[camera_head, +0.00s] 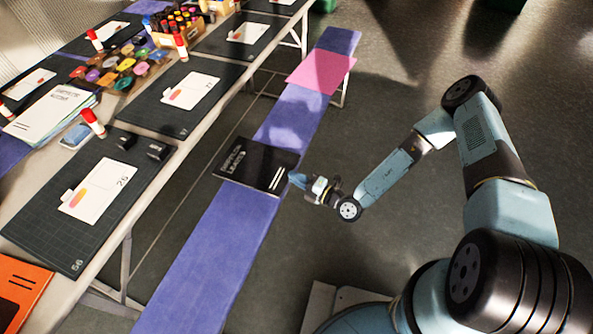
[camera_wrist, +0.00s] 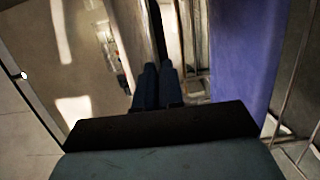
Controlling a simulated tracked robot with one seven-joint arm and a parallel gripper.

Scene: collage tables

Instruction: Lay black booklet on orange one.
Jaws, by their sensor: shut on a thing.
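The black booklet (camera_head: 256,165) has light lettering on its cover and shows against the purple bench top in the head view. My gripper (camera_head: 298,181) is shut on its right edge. In the wrist view the two fingers (camera_wrist: 158,88) are close together, with the booklet as a thin dark strip (camera_wrist: 158,35) seen edge-on between them. Whether it touches the bench I cannot tell for sure. The orange booklet (camera_head: 20,290) lies on the table at the lower left of the head view, partly cut off by the frame, with nothing seen on top of it.
A pink sheet (camera_head: 322,70) lies on the purple bench (camera_head: 215,250). A floor gap separates bench and table.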

